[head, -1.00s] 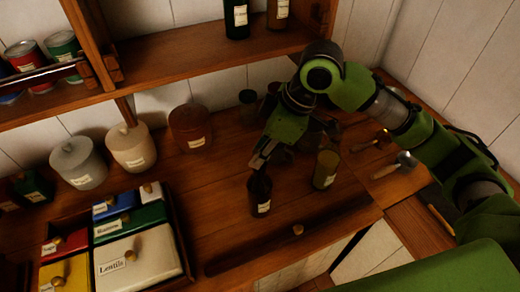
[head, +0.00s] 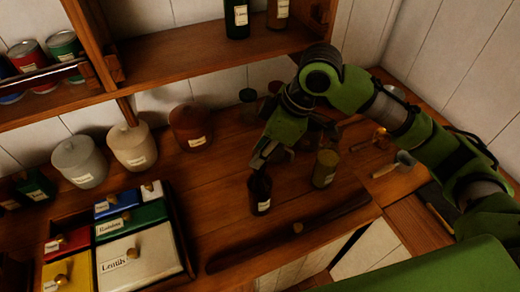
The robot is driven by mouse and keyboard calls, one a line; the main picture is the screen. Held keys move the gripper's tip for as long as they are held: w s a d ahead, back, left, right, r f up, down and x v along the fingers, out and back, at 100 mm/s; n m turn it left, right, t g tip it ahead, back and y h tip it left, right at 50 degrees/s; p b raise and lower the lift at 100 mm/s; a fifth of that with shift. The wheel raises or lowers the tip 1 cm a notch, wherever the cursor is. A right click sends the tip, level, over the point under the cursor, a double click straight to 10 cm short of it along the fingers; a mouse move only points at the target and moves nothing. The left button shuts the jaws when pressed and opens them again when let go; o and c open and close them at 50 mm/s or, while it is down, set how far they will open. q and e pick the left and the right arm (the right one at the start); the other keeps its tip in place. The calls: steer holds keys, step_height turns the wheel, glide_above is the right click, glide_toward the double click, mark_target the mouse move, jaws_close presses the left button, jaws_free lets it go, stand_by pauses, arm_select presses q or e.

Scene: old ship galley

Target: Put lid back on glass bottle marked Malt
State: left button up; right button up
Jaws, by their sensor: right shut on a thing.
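A dark glass bottle (head: 260,193) with a pale label stands upright on the wooden counter; its label is too small to read. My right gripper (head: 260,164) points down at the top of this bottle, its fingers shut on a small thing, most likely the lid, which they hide. I cannot tell whether the lid touches the bottle's mouth. An olive-yellow jar (head: 325,168) with a pale label stands just to the right; its label is unreadable too. My left gripper is out of view.
A box of labelled drawers (head: 178,230) is at the lower left, with crocks (head: 80,162) behind it. A long dark wooden strip (head: 330,219) lies along the counter's front. Ladles (head: 396,164) lie at the right. A shelf (head: 185,65) with bottles overhangs the back.

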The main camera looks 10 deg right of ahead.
steer(key=shift+p, duration=0.55)
stand_by(0.4)
stand_by(0.4)
steer(key=o, duration=0.8)
steer(key=shift+o, duration=0.3)
steer(key=o, duration=0.4)
steer(key=shift+r+p, duration=0.65)
steer(key=shift+r, duration=2.85)
